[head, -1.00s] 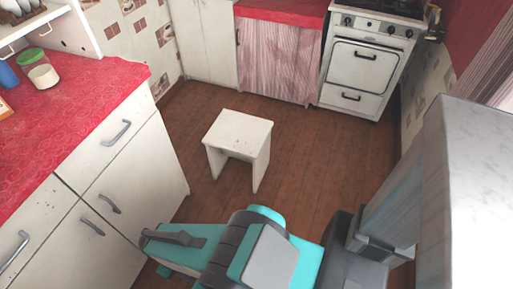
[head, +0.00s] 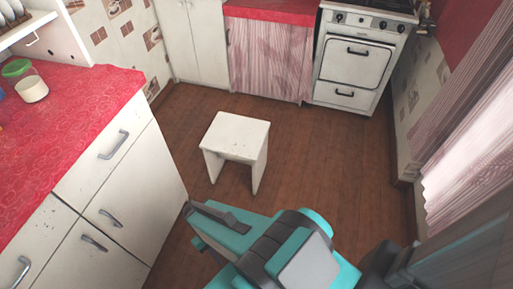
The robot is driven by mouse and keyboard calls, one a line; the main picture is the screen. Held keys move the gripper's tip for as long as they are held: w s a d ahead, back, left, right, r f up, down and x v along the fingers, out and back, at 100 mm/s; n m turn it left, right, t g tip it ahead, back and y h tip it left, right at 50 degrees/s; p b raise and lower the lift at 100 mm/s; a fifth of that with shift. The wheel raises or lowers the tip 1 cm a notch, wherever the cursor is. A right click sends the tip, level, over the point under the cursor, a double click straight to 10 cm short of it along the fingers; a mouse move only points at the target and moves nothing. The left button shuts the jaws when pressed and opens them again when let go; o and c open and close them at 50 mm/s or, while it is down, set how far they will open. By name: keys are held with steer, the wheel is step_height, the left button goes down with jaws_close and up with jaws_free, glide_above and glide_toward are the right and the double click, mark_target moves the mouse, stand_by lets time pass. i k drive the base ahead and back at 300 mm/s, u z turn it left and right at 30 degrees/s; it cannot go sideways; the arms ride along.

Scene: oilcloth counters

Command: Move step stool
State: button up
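The white step stool (head: 237,137) stands upright on the brown wooden floor (head: 310,160), in the middle of the head view. It has a flat square top and panel legs. My teal and dark grey arm shows at the bottom of the view, on the near side of the stool. The arm's end with my gripper (head: 212,212) points left, below the stool in the picture and apart from it. I cannot make out its fingertips or whether it is open.
White cabinets with a red counter (head: 75,95) run along the left. A white stove (head: 355,65) and a pink curtained cabinet (head: 268,55) stand at the back. A pink striped curtain (head: 480,130) hangs on the right. The floor around the stool is clear.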

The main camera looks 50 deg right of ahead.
mark_target(235, 137)
steer(key=u, duration=0.35)
steer(key=k, duration=0.15)
steer(key=z, duration=1.6)
steer(key=k, duration=0.95)
steer(key=u, duration=0.15)
steer(key=i, duration=0.85)
